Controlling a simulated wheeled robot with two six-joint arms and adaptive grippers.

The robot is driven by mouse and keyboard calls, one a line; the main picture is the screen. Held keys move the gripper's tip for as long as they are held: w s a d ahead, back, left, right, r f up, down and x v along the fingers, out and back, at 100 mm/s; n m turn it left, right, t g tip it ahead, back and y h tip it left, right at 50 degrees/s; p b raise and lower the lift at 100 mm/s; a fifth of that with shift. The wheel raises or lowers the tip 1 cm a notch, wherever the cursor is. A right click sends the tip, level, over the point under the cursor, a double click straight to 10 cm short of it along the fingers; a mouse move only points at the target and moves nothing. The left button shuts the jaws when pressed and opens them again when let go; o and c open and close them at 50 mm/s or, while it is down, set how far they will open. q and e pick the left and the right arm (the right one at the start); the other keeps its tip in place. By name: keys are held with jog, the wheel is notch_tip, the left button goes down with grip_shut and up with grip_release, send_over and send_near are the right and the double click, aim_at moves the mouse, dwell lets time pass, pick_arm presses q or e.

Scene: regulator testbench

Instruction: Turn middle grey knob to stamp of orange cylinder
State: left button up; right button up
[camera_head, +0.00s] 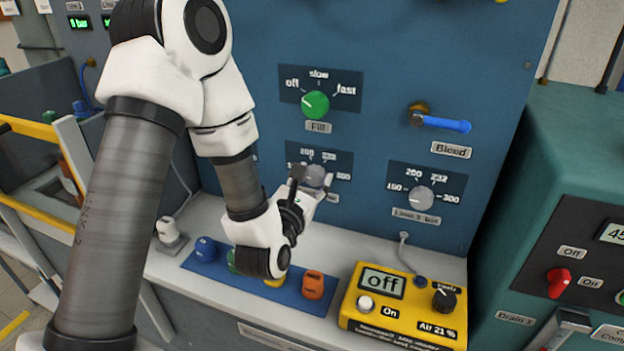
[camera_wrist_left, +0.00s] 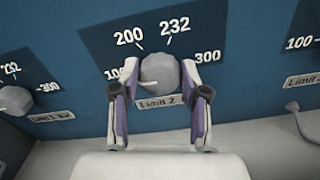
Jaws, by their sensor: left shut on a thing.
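The middle grey knob (camera_head: 316,173) is on the blue panel, partly covered by my left gripper (camera_head: 311,181). In the left wrist view the knob (camera_wrist_left: 160,72) sits between the two fingers of the left gripper (camera_wrist_left: 158,88), which is shut on it. Its dial shows 100, 200, 232 and 300, with the label "Limit 2" below. I cannot clearly tell where its pointer stands. The orange cylinder (camera_head: 313,284) stands at the right end of a blue tray (camera_head: 258,291). The stamp on it is too small to read. My right gripper is out of view.
Another grey knob (camera_head: 420,199) is to the right. Above are a green Fill knob (camera_head: 315,104) and a blue Bleed lever (camera_head: 445,124). A yellow meter (camera_head: 404,309) reading "off" stands on the ledge. A blue cylinder (camera_head: 206,249) is on the tray's left.

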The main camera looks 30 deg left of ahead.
pick_arm(q)
jog(key=m+b, duration=0.2)
jog(key=m, duration=0.3)
jog(key=shift+f, duration=0.1)
jog(key=m+b, duration=0.1)
jog(key=m, duration=0.2)
jog(key=shift+d+m+b, duration=0.1)
jog(key=shift+m+b, duration=0.5)
jog(key=shift+m, duration=0.9)
jog(key=o, duration=1.1)
jog(key=shift+o, duration=0.2)
